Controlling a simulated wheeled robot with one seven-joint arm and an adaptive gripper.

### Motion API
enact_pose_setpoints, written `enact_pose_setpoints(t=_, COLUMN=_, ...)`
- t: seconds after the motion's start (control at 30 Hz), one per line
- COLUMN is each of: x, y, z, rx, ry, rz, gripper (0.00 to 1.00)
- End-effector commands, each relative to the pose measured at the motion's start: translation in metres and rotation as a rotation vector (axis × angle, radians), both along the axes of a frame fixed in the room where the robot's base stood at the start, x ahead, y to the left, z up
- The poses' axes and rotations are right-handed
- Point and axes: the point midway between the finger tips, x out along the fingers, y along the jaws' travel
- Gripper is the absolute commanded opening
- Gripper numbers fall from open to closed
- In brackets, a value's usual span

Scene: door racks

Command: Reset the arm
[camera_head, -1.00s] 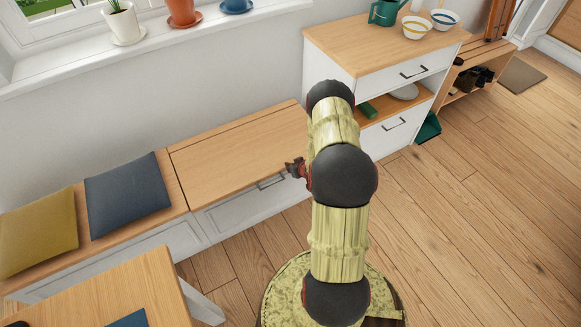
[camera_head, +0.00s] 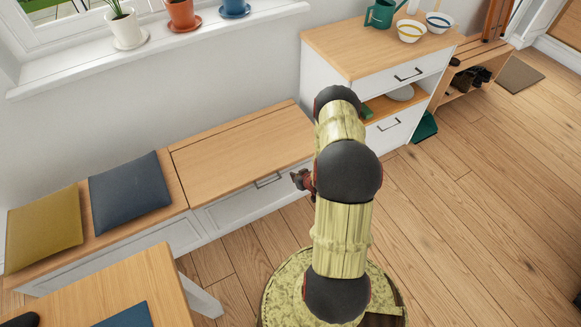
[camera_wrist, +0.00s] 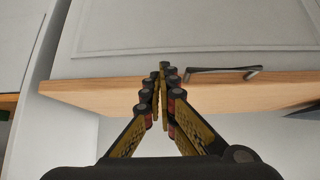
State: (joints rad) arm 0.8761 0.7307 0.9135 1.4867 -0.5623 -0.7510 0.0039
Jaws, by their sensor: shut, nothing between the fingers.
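My gripper (camera_wrist: 163,72) is shut and empty in the wrist view, its two fingertips together. It points at the white front panel (camera_wrist: 200,25) and wooden edge of a cabinet, with a dark handle (camera_wrist: 225,71) just right of the fingertips. I cannot tell whether the fingertips touch anything. In the head view my arm stands bent up from my base, and a small part of my gripper (camera_head: 302,180) shows left of the arm, near the bench drawer front. The rest of it is hidden behind the arm.
The bench (camera_head: 240,150) runs along the wall, its drawer handle (camera_head: 267,181) close to my gripper. A blue cushion (camera_head: 130,190) and a yellow cushion (camera_head: 45,227) lie on its left. A white cabinet (camera_head: 325,70) stands behind my arm. A table (camera_head: 120,285) is front left.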

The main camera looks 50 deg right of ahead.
Motion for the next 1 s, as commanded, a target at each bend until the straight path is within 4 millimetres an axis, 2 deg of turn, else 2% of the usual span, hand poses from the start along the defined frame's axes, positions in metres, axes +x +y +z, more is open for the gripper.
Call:
enact_pose_setpoints(t=0.2, x=-0.016, y=0.004, z=-0.005, rx=-0.002, ry=-0.003, rz=-0.001, gripper=0.0)
enact_pose_setpoints(t=0.57, x=-0.023, y=0.006, z=-0.011, rx=0.008, ry=0.024, rz=-0.001, gripper=0.0)
enact_pose_setpoints(t=0.67, x=-0.042, y=0.011, z=-0.027, rx=0.04, ry=0.108, rz=-0.015, gripper=0.0)
enact_pose_setpoints(t=0.83, x=-0.11, y=0.045, z=-0.056, rx=0.159, ry=0.346, rz=-0.069, gripper=0.0)
enact_pose_setpoints(t=0.93, x=-0.14, y=0.05, z=-0.044, rx=0.21, ry=0.471, rz=-0.112, gripper=0.0)
enact_pose_setpoints(t=1.0, x=-0.152, y=0.053, z=-0.023, rx=0.234, ry=0.547, rz=-0.135, gripper=0.0)
